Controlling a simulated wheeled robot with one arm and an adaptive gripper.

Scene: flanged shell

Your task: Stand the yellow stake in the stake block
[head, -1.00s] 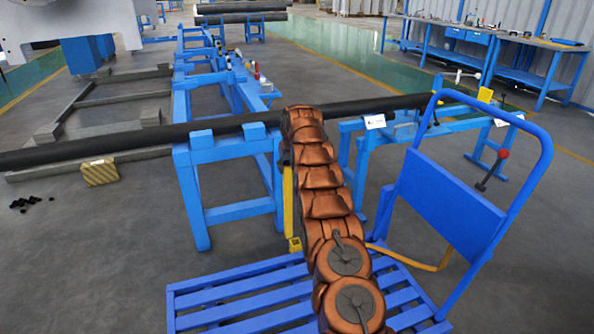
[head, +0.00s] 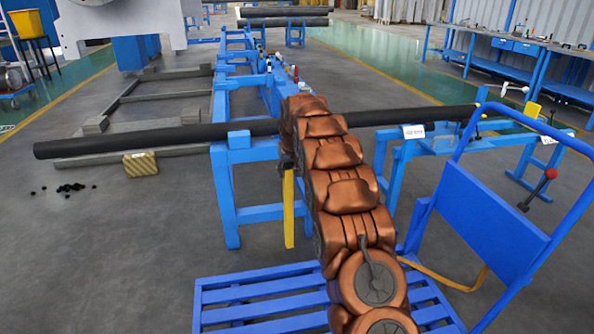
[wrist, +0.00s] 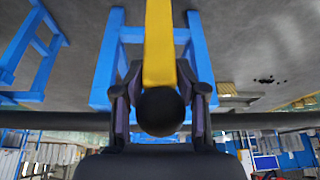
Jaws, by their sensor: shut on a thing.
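The yellow stake (head: 289,208) hangs upright in the head view, just left of my copper arm. Its lower end is in front of the blue trestle's leg area. In the wrist view the stake (wrist: 159,45) runs up from between the fingers of my gripper (wrist: 160,92), which is shut on it. A dark round thing (wrist: 160,112) covers the stake's near end there. In the head view the gripper is mostly hidden by the arm. No stake block shows clearly now; the place where a small yellow block stood earlier is behind my arm.
A blue slatted cart (head: 255,298) with an upright panel (head: 490,225) stands in front. A long dark pipe (head: 160,138) lies across the blue trestle (head: 245,150). A yellow striped block (head: 140,164) and black bits (head: 70,188) are on the floor at left.

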